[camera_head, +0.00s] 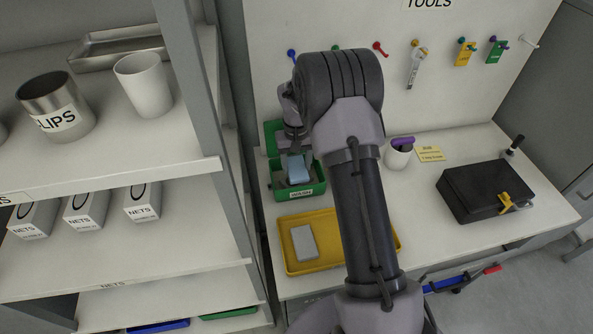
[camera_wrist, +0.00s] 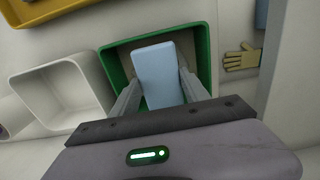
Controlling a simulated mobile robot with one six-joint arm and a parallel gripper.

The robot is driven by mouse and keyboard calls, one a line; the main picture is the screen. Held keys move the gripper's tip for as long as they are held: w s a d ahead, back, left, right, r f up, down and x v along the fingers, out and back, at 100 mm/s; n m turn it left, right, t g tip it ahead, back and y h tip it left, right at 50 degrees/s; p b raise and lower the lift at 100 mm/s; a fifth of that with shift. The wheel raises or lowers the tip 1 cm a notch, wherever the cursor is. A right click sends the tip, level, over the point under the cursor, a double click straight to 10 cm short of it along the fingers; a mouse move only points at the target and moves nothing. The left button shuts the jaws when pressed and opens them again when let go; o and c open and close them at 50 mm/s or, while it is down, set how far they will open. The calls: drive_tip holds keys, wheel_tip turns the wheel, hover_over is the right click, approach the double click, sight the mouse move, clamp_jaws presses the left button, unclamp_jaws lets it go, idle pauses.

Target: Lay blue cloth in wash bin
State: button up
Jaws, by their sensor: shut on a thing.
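The blue cloth (camera_wrist: 159,77) is a flat, light blue rectangle held between the two fingers of my gripper (camera_wrist: 158,88). It also shows in the head view (camera_head: 299,168), at the mouth of the green wash bin. The green wash bin (camera_head: 312,191) stands on the bench and bears a label on its front. In the wrist view the cloth is over the bin's opening, and the green rim (camera_wrist: 119,71) shows around it. I cannot tell whether the cloth touches the bin's floor. My gripper is shut on the cloth; my arm covers part of the bench in the head view.
A yellow tray (camera_head: 283,262) with a grey block (camera_head: 304,243) lies in front of the bin. A white open bin (camera_wrist: 57,91) stands beside the green one in the wrist view. Shelves (camera_head: 140,184) rise on the left. A black case (camera_head: 478,192) sits on the right.

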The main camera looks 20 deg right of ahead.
sight(297, 167)
wheel_tip(297, 167, down, 2)
drive_tip(key=shift+f, duration=0.1)
drive_tip(key=shift+f+b, duration=0.55)
drive_tip(key=o, duration=1.3)
